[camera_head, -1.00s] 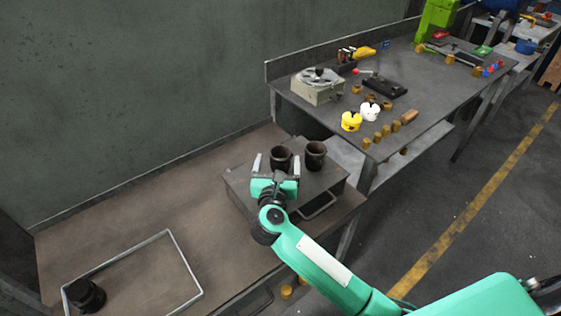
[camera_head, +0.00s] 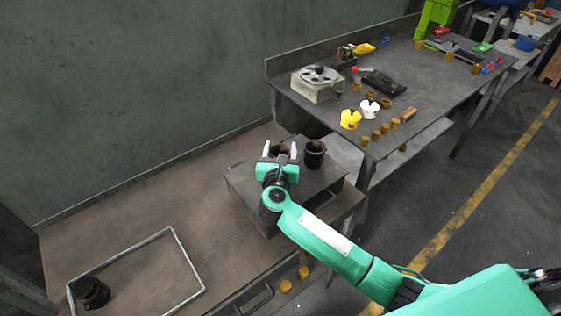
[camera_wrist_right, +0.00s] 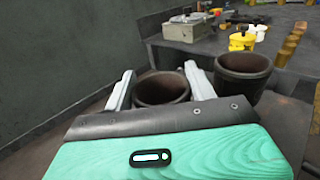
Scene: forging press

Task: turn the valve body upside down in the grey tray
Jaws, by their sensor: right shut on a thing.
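Two dark, open-topped cylindrical valve bodies stand upright on a raised dark box. My right gripper (camera_head: 280,154) is shut on the left valve body (camera_wrist_right: 161,91), with one pale finger on each side. The right valve body (camera_head: 315,155) stands free beside it and also shows in the right wrist view (camera_wrist_right: 243,76). Another dark cylindrical body (camera_head: 91,293) sits in the near left corner of the grey tray (camera_head: 188,259), a thin-rimmed rectangle at lower left. My left gripper is not in view.
The raised box (camera_head: 318,186) stands at the right end of the brown bench (camera_head: 135,212). Bare bench lies between it and the tray. A second table (camera_head: 430,88) behind at right holds a grey device (camera_head: 318,85), yellow and white parts and several brass pieces.

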